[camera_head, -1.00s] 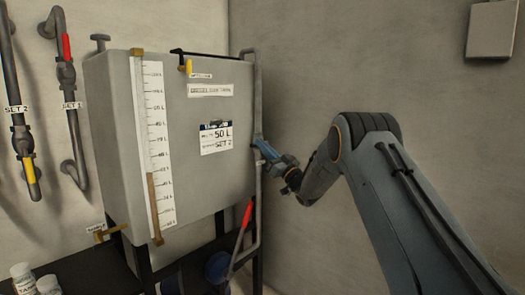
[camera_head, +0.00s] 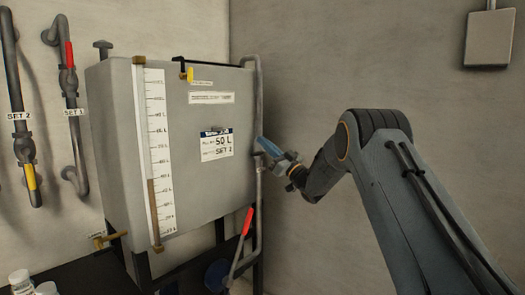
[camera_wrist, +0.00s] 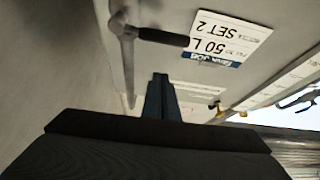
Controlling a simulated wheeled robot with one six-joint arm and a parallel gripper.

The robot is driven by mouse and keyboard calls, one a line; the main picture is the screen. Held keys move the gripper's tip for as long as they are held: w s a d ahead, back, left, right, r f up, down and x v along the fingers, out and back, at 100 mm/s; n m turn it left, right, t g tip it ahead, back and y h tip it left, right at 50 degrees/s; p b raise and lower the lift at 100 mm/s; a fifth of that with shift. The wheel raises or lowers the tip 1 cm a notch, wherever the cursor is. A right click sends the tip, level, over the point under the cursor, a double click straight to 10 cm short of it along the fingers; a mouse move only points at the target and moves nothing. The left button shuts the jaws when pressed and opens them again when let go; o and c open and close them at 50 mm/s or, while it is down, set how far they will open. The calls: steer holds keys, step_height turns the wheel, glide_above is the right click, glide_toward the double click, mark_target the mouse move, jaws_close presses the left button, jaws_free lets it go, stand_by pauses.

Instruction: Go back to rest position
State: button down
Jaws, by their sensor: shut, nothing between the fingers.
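My gripper (camera_head: 266,146) is at the right side of the grey day tank (camera_head: 115,130), near the vertical pipe (camera_head: 258,110). In the wrist view my gripper (camera_wrist: 160,80) has its blue fingers together with nothing between them. A dark-handled lever (camera_wrist: 160,37) on the pipe shows beyond the fingertips there, apart from them. The tank carries a white card (camera_head: 216,144) reading 50 L, SET 2. My arm reaches in from the right, bent at the elbow.
A gauge scale (camera_head: 158,150) runs down the tank's front. A red-handled valve (camera_head: 247,222) sits on the pipe below. Pipes with red (camera_head: 70,55) and yellow (camera_head: 31,178) handles hang on the left wall. A grey box (camera_head: 490,38) is on the right wall, which is otherwise bare.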

steer(key=s+d+f+m+h+p, duration=0.3)
steer(key=s+d+f+m+h, duration=0.35)
steer(key=d+h, duration=0.5)
steer(key=s+d+f+m+g+h+p, duration=0.1)
steer(key=s+d+f+g+h+p, duration=0.15)
steer(key=s, duration=0.55)
steer(key=s+d+f+m+g+h+p, duration=0.1)
steer(key=s+d+f+m+g+h, duration=0.2)
steer(key=s, duration=0.5)
steer(key=s+f+g+p, duration=0.1)
steer(key=s+g, duration=0.2)
steer(key=s, duration=0.9)
steer(key=s+a+f+g+p, duration=0.1)
steer(key=s+g, duration=0.3)
steer(key=s, duration=0.8)
steer(key=s+f+g+h+p, duration=0.1)
steer(key=s+f+g+p, duration=0.1)
steer(key=s, duration=1)
steer(key=shift+s+a+f+g, duration=0.2)
steer(key=shift+f+g, duration=0.2)
steer(key=shift+g, duration=0.45)
